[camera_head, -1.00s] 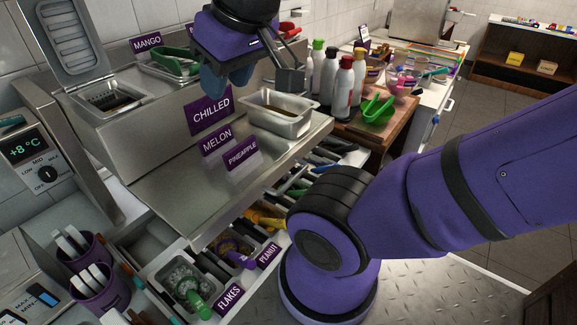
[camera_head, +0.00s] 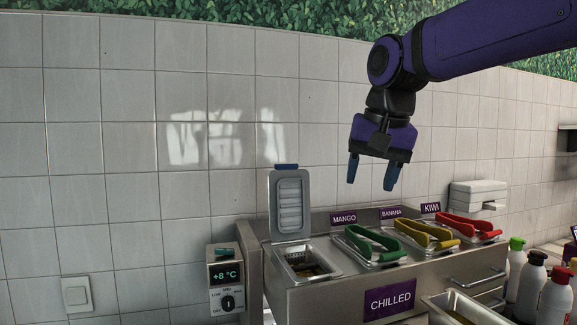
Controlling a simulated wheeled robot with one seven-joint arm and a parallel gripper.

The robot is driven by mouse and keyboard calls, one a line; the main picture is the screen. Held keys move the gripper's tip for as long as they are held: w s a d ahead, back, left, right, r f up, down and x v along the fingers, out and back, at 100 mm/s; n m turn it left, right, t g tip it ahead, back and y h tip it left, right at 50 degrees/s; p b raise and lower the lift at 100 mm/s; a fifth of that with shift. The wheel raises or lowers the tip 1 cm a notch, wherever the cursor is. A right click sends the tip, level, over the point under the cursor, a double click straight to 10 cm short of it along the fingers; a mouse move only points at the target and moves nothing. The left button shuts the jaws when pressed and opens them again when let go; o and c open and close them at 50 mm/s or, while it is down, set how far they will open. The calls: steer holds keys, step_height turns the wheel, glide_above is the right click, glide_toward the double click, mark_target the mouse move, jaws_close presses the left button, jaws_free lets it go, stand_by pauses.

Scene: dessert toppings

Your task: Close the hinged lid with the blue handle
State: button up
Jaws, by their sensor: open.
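The hinged lid (camera_head: 290,203) is grey metal and stands upright, open, at the back of the leftmost well of the chilled unit. Its blue handle (camera_head: 286,166) is on the top edge. The open well (camera_head: 306,262) below it shows some dark contents. My gripper (camera_head: 372,184) hangs in the air to the right of the lid and above it. Its two blue fingers point down, spread apart, with nothing between them.
Green tongs (camera_head: 374,241), yellow tongs (camera_head: 427,232) and red tongs (camera_head: 470,226) lie on the wells to the right. A temperature control box (camera_head: 227,280) stands at the left. Several bottles (camera_head: 530,280) stand at the right. The tiled wall is close behind the lid.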

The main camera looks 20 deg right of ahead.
steer(key=w+a+r+m+g, duration=0.1)
steer(key=w+r+m, duration=0.25)
steer(key=w, duration=0.45)
steer(key=w+a+r+m+g, duration=0.1)
steer(key=w+r+m, duration=0.2)
steer(key=w+r, duration=0.35)
steer(key=m, duration=0.6)
glide_toward(287, 167)
steer(key=shift+g, duration=0.4)
steer(key=f, duration=0.3)
steer(key=w+f, duration=0.1)
steer(key=f, duration=0.5)
steer(key=shift+w, duration=0.3)
steer(key=shift+c, duration=0.2)
steer(key=shift+r, duration=0.1)
jaws_close()
